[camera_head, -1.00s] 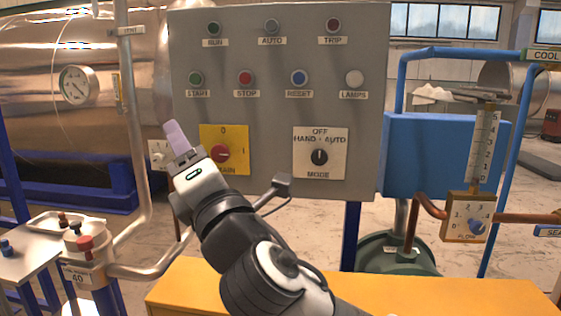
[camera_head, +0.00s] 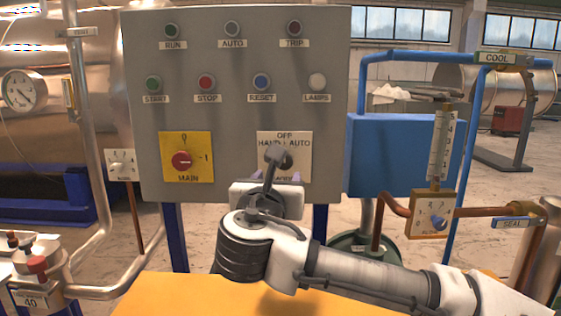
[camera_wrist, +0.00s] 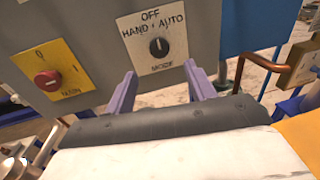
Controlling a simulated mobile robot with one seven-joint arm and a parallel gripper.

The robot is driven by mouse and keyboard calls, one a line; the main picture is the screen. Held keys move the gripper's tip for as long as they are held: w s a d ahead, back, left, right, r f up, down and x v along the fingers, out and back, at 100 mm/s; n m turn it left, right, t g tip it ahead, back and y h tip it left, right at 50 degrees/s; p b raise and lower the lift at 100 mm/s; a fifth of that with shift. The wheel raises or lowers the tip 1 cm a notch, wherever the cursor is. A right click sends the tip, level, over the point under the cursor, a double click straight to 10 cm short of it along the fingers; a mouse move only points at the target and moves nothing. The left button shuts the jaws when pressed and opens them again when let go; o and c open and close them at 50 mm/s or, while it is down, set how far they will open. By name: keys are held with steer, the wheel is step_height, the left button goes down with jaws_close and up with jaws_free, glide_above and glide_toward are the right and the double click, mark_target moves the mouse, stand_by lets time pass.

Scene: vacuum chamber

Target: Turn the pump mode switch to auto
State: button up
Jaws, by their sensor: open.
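The mode switch (camera_wrist: 158,46) is a round black knob on a pale plate (camera_wrist: 180,20) marked OFF, HAND and AUTO. In the wrist view its white mark points up, towards OFF. In the head view my gripper (camera_head: 270,175) is in front of the plate's lower part.
The red main switch (camera_head: 181,160) on its yellow plate is left of the mode plate. Buttons and lamps fill the grey panel (camera_head: 235,120) above. A blue box (camera_head: 395,150), blue pipe frame and flow meter (camera_head: 432,215) stand to the right.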

mark_target(284, 163)
steer(key=w, duration=0.3)
steer(key=w+p, duration=0.1)
steer(key=w, duration=0.2)
steer(key=w+d+p, duration=0.1)
steer(key=w, duration=0.2)
steer(key=shift+w+d, duration=0.1)
steer(key=shift+w, duration=0.1)
steer(key=shift+c, duration=0.4)
steer(key=c, duration=0.9)
steer(key=shift+f+m, duration=0.1)
steer(key=shift+m, duration=0.3)
steer(key=m+b, duration=0.1)
steer(key=m, duration=0.1)
steer(key=shift+m+g, duration=0.3)
steer(key=shift+m, duration=0.1)
steer(key=m+b, duration=0.1)
steer(key=m, duration=0.3)
steer(key=shift+m+y+b, duration=0.35)
steer(key=shift+m+y, duration=0.05)
